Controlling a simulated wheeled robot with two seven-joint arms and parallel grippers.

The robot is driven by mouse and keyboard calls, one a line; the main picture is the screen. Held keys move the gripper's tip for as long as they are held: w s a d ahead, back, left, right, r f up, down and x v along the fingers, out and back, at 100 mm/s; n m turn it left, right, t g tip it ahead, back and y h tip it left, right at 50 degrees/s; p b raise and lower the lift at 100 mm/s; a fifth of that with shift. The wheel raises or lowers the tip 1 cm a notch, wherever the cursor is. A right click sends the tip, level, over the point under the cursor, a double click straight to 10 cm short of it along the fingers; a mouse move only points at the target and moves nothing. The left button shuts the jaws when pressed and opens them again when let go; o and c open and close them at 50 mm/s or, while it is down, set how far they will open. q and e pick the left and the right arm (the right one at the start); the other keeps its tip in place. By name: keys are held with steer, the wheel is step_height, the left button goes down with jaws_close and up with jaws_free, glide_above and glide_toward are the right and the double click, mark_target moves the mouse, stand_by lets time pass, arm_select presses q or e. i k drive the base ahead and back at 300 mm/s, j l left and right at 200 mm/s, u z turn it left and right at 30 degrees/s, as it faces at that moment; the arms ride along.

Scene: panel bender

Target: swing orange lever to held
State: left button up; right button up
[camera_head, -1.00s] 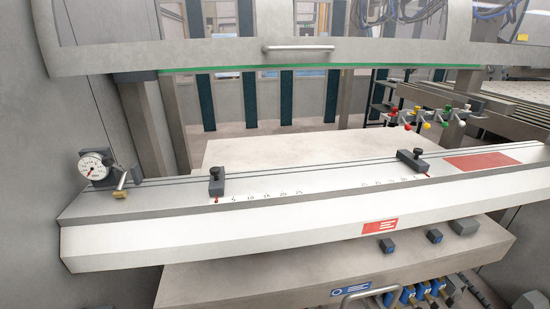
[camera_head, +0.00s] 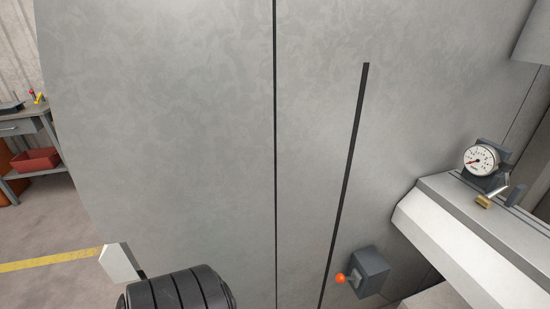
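A small lever with an orange ball knob (camera_head: 341,278) sticks out to the left of a dark grey switch box (camera_head: 371,270). The box is fixed to the grey machine side panel, low and right of centre in the head view. No gripper fingers show in this view. A dark ribbed part with a pale piece at its upper left shows at the bottom left, apparently part of my arm. It is well to the left of the lever and apart from it.
The large grey side panel (camera_head: 180,130) fills the middle. At the right are a bending beam (camera_head: 440,225) and a dial gauge (camera_head: 482,160). At the far left stand a workbench (camera_head: 40,124) and a red bin (camera_head: 38,160). The floor (camera_head: 60,225) beside the panel is clear.

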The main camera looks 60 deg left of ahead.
mark_target(340, 278)
steer(key=u, duration=1.05)
